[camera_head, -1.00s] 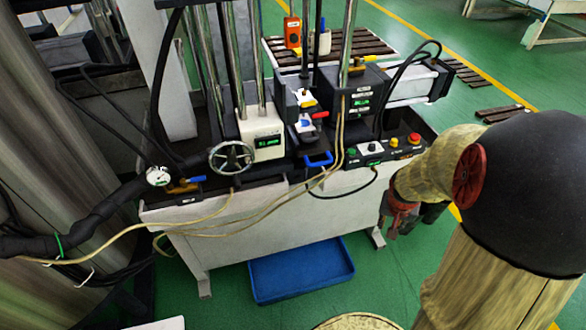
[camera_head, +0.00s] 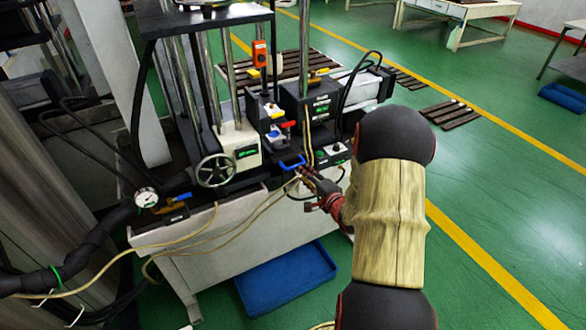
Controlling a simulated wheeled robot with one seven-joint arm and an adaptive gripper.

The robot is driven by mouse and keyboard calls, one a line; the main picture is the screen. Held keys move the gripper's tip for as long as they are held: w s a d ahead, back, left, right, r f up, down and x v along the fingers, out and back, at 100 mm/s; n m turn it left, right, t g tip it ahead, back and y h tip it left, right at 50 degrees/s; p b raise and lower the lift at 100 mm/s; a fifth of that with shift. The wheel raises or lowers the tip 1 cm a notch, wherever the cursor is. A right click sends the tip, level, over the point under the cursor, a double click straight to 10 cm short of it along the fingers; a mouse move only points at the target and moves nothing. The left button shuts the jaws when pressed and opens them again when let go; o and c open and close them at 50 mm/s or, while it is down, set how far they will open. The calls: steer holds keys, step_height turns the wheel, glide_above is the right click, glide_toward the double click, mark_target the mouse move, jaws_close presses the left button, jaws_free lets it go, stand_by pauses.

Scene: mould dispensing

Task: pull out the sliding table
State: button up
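The sliding table is a dark block low in the middle of the machine, with a blue handle (camera_head: 292,162) on its front edge. My gripper (camera_head: 305,174) is red and black and reaches in from the right. Its fingertips are just in front of and slightly right of the blue handle. I cannot tell whether they touch it. The fingers are small and partly overlapped by the cables, so their opening is unclear. The table's surface is mostly hidden between the machine blocks.
Tan cables (camera_head: 262,208) hang across the machine's front near my gripper. A handwheel (camera_head: 215,169) and a pressure gauge (camera_head: 146,197) are to the left. A control box (camera_head: 333,151) with buttons is to the right. A blue tray (camera_head: 285,283) lies on the floor below.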

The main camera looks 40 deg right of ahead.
mark_target(296, 165)
steer(key=b+x, duration=0.2)
steer(key=x, duration=0.5)
steer(key=shift+w+d+f, duration=0.15)
steer(key=shift+w, duration=0.05)
steer(key=shift+c, duration=0.4)
jaws_close()
